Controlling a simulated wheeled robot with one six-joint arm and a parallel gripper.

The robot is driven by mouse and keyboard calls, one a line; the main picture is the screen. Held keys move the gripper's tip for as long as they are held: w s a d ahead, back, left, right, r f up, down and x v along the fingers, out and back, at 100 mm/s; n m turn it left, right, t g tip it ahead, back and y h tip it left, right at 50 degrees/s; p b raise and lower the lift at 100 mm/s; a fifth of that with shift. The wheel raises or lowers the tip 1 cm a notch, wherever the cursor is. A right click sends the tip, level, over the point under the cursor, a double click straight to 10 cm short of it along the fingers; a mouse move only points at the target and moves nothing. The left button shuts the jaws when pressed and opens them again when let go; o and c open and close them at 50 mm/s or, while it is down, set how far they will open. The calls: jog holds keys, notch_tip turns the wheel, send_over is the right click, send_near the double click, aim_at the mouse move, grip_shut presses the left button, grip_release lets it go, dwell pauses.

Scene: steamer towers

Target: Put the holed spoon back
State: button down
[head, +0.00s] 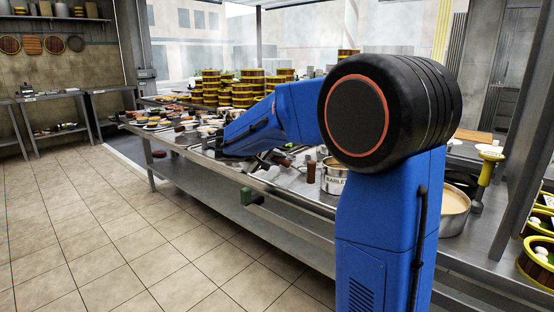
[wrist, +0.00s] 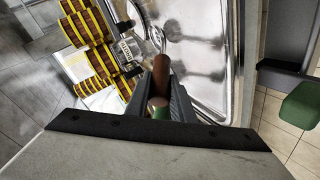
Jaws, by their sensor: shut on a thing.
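My gripper (wrist: 158,88) is shut on a brown handle (wrist: 161,72), which stands out between the two dark fingers in the wrist view. I take it to be the holed spoon; its bowl and holes cannot be made out. In the head view my gripper (head: 262,160) is low over the steel counter, partly hidden by my blue arm. A brown handle-like piece (head: 285,162) shows close beside it. I cannot tell where the spoon's own place is.
A pot labelled BARLEY (head: 335,180) stands on the counter (head: 270,178), right of my gripper. Steamer baskets (head: 245,92) are stacked behind. A shiny steel tray (wrist: 205,85) lies below the gripper. The tiled floor in front is clear.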

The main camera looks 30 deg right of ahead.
jog(key=shift+f, duration=0.4)
jog(key=c, duration=1.5)
grip_release()
jog(key=shift+o, duration=0.2)
jog(key=v, duration=1.7)
jog(key=shift+s, duration=0.15)
jog(key=shift+a+r, duration=0.1)
jog(key=shift+a, duration=0.05)
